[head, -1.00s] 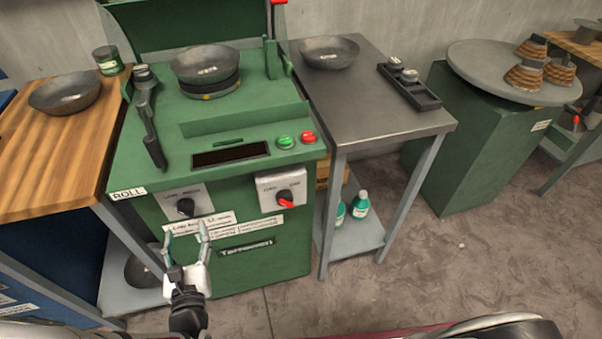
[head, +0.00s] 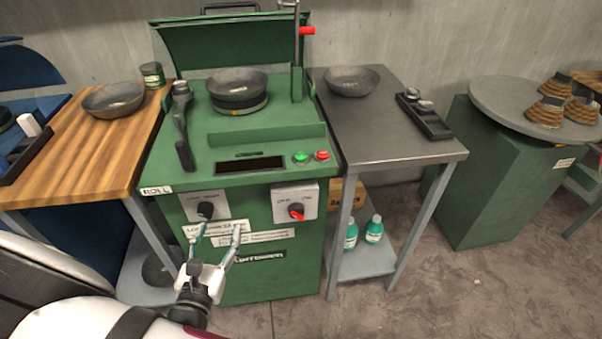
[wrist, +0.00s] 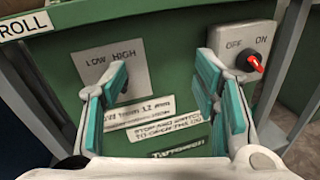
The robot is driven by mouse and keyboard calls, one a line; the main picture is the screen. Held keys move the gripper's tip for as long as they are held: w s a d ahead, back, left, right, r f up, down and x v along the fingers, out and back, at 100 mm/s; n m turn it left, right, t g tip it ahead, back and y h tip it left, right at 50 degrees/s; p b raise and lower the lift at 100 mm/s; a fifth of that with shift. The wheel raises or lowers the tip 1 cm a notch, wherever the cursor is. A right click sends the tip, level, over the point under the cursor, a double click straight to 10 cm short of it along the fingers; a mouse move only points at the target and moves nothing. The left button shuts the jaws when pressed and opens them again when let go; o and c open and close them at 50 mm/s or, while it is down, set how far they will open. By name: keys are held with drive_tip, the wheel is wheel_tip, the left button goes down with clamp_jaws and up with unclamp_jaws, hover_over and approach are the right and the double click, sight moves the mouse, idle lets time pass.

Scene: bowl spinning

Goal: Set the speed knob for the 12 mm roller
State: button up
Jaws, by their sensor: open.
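The speed knob (head: 205,209) is a black knob on a grey LOW/HIGH plate on the front of the green machine. In the wrist view, the LOW/HIGH plate (wrist: 100,65) shows, but my left finger largely covers the knob. I cannot tell the knob's pointer setting. A label below the plate (wrist: 140,106) reads "LOW from 12 mm". My gripper (head: 219,230) is open and empty in front of the panel, slightly right of and below the knob. In the wrist view, my gripper's fingers (wrist: 160,75) are wide apart. I cannot tell whether they touch anything.
The OFF/ON switch (head: 297,211) with a red pointer is right of the knob, with its red tip toward ON in the wrist view (wrist: 255,63). Green and red buttons (head: 311,157) sit above. A wooden table (head: 80,165) is left, a grey table (head: 380,130) right.

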drive_tip(key=w+d+r+m+g+h+p, duration=0.3)
drive_tip(key=d+r+m+g+h, duration=0.3)
drive_tip(key=d+r+m, duration=0.5)
drive_tip(key=shift+w+d+r+m+g+h+p, duration=0.35)
drive_tip(key=shift+d+r+h, duration=0.85)
drive_tip(key=shift+d+r, duration=1.7)
drive_tip(key=shift+s+d+f, duration=0.15)
drive_tip(key=shift+d+f, duration=0.5)
drive_tip(key=s+d+r+m+g+y+p, duration=0.1)
drive_tip(key=s+d+r+m+g, duration=0.35)
drive_tip(key=d, duration=0.45)
drive_tip(key=s+d+r+m+g+y+p, duration=0.1)
drive_tip(key=s+d+r+m+g+p, duration=0.1)
drive_tip(key=s+d+r+m+g, duration=0.35)
drive_tip(key=s+d+r+m+t+y+p, duration=0.1)
drive_tip(key=s+d+r+m+y, duration=0.2)
drive_tip(key=s+r+m, duration=0.2)
drive_tip(key=s+d+r+m+t+y+p, duration=0.2)
drive_tip(key=s+d+r+m+y, duration=0.1)
drive_tip(key=s+m, duration=0.4)
wheel_tip(320, 180, up, 3)
drive_tip(key=shift+s+f+y, duration=0.15)
drive_tip(key=shift+s+y, duration=0.65)
drive_tip(key=shift+s, duration=0.3)
